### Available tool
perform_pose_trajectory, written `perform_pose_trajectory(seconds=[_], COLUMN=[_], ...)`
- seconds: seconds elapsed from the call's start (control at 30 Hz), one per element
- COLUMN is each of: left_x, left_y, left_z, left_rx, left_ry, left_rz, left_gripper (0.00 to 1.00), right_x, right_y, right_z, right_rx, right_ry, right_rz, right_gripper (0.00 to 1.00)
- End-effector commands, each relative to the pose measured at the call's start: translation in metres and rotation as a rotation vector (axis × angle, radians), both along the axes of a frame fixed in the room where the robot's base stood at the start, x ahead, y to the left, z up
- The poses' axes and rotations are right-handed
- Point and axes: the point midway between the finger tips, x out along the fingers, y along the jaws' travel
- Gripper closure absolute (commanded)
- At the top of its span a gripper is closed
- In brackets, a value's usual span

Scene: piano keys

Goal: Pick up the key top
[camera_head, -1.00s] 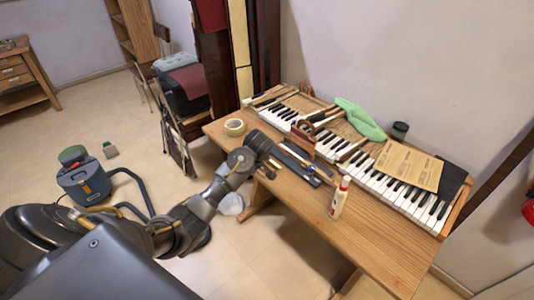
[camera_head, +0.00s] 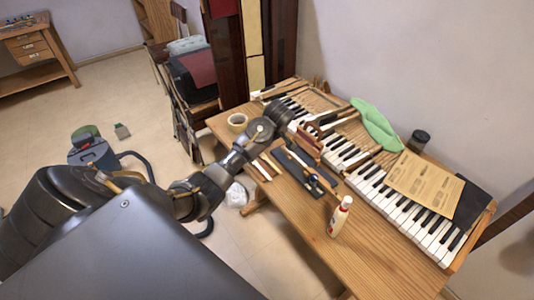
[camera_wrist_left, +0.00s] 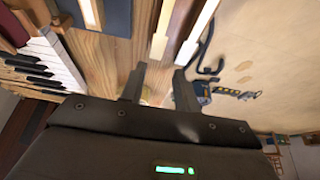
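Two loose wooden piano keys (camera_head: 264,167) lie at the front edge of the wooden bench; their pale ends (camera_wrist_left: 158,46) show in the left wrist view. I cannot tell whether a separate key top is there. My left gripper (camera_wrist_left: 160,88) has its two dark fingers apart, with nothing visibly gripped. The loose keys' ends appear just beyond the fingertips in that view. In the head view, the end of my left arm is over the bench's left part, near the keyboard (camera_head: 410,215), and the fingers are hidden. My right gripper is not in view.
On the bench (camera_head: 300,225) are a tape roll (camera_head: 237,122), a dark tray with tools (camera_head: 303,170), a white bottle (camera_head: 339,216), a green cloth (camera_head: 376,124) and a paper sheet (camera_head: 424,178). A dark jar (camera_head: 418,141) stands behind. The bench's front is mostly bare.

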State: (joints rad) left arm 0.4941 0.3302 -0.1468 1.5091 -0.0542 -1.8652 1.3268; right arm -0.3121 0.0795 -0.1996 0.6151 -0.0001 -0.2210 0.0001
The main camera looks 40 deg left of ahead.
Motion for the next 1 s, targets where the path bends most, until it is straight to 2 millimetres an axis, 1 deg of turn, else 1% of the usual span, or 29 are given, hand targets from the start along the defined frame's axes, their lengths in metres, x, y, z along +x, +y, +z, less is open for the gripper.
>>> perform_pose_trajectory(seconds=[0.13, 0.3, 0.4, 0.47, 0.6, 0.7, 0.8, 1.0], left_x=[0.002, 0.003, 0.004, 0.005, 0.009, 0.011, 0.012, 0.012], left_y=[0.006, 0.008, 0.01, 0.013, 0.02, 0.025, 0.027, 0.027], left_z=[-0.015, -0.02, -0.024, -0.029, -0.048, -0.061, -0.067, -0.068], left_rx=[0.0, 0.0, 0.0, 0.0, 0.0, 0.002, 0.001, 0.001], left_ry=[0.0, -0.001, 0.0, 0.002, 0.003, 0.002, -0.001, -0.001], left_rz=[-0.001, 0.0, 0.0, 0.0, 0.0, 0.0, 0.001, 0.0], left_gripper=[0.69, 0.69, 0.69, 0.69, 0.69, 0.69, 0.69, 0.69], right_x=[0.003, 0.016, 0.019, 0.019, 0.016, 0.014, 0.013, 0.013], right_y=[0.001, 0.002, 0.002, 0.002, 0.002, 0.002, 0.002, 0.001], right_z=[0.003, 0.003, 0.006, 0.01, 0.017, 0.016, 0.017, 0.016], right_rx=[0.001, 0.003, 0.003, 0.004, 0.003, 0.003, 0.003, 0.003], right_ry=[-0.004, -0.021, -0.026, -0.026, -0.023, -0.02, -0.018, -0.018], right_rz=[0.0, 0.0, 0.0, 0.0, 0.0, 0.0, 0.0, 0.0], right_gripper=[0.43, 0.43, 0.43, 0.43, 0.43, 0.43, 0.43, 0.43])
